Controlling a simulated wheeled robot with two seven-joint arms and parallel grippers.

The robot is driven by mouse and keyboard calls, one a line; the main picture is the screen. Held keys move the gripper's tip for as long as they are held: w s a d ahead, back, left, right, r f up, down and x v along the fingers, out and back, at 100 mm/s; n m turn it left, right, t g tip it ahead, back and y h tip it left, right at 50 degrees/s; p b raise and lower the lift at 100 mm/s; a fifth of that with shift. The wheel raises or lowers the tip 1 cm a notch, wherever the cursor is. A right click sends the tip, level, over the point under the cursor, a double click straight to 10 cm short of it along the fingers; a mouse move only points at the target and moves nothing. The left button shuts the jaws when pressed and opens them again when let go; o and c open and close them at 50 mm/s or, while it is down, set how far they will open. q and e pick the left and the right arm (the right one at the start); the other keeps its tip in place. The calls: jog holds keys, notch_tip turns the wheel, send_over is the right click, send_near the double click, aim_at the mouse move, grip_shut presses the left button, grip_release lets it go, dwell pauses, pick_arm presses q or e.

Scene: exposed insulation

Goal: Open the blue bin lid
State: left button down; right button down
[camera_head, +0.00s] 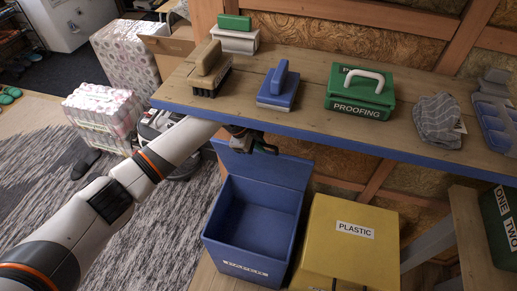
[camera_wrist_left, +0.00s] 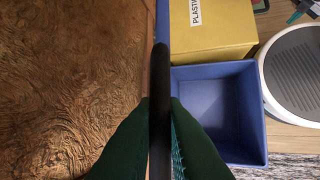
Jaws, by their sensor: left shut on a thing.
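My left gripper (camera_head: 262,147) is at the top edge of the lid, partly hidden by the shelf. In the left wrist view its green fingers (camera_wrist_left: 160,108) are shut on a dark thin edge, which fits the lid seen edge-on. The open blue bin (camera_wrist_left: 218,105) lies to the right there. My right gripper is not in view.
A yellow bin (camera_head: 345,245) marked PLASTIC stands right of the blue bin. The wooden shelf (camera_head: 300,122), with brushes and a green toolbox (camera_head: 360,90), overhangs my left gripper. A round grey-topped object (camera_wrist_left: 298,75) stands beside the blue bin.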

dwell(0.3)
pick_arm(q)
jog(key=c, duration=1.5)
grip_release()
